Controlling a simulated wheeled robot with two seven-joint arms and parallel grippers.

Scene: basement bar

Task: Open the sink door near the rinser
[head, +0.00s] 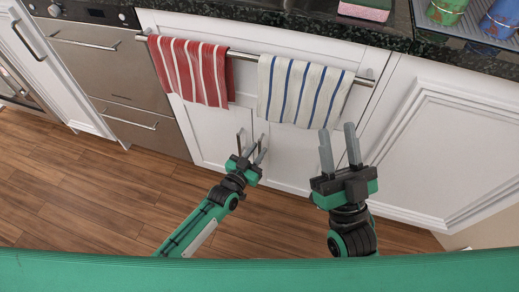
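The white sink cabinet (200,128) is below the dark counter. It has a vertical seam between its doors, and both doors look closed. My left gripper (251,142) is in front of the seam at handle height, with its fingers apart. The door handles are hard to tell from the fingers there, and I cannot tell whether it touches one. My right gripper (337,132) is open and empty in front of the right door (292,150), below the striped towels. A dark tray at the top right, possibly the rinser, carries a green cup (446,10) and a blue cup (502,18).
A metal towel bar (243,56) crosses the cabinet front, with a red-striped towel (190,72) and a blue-striped towel (304,92). Steel drawers (110,75) stand left, a white panel (450,140) right. A pink sponge (364,12) lies on the counter. Wooden floor (90,190) is clear.

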